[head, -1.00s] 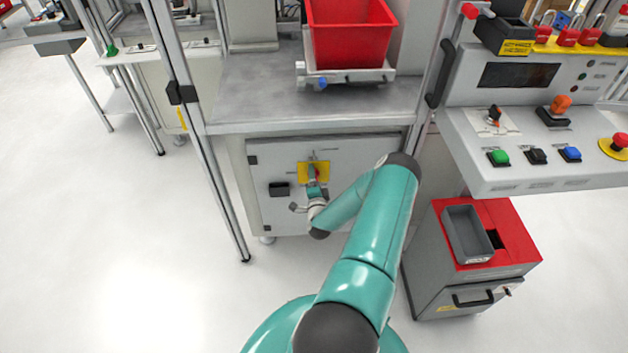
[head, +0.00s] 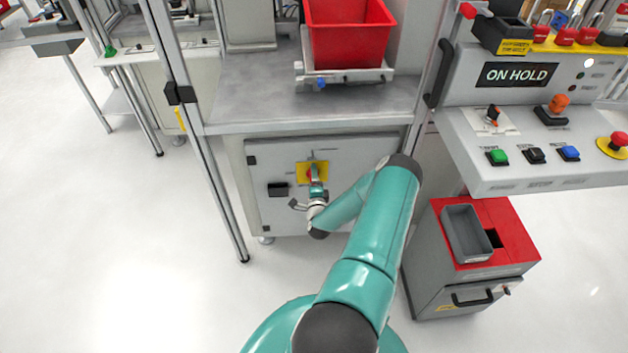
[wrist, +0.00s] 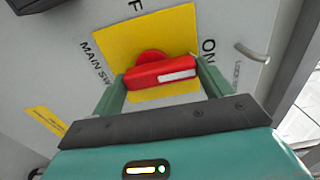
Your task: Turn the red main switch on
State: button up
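The red main switch (wrist: 160,72) sits on a yellow plate (wrist: 150,32) on the grey cabinet door. In the wrist view its handle lies nearly level, its white-marked end to the right, toward the printed ON. My gripper (wrist: 160,82) has one finger at each end of the handle, apparently touching both. In the head view my gripper (head: 315,176) covers most of the switch, and only a bit of red and the yellow plate (head: 303,170) show. The display (head: 517,75) on the control panel is lit and reads "ON HOLD".
A worktop (head: 250,95) with a red bin (head: 350,35) is above the cabinet (head: 270,215). A metal post (head: 220,190) stands at the left. The control panel (head: 480,180) juts out at right, above a red-topped grey box (head: 430,285). Floor at left is clear.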

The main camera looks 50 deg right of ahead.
jog(key=o, duration=0.4)
jog(key=shift+c, duration=0.2)
jog(key=v, duration=1.3)
jog(key=shift+s+a, duration=0.3)
jog(key=shift+w, duration=0.1)
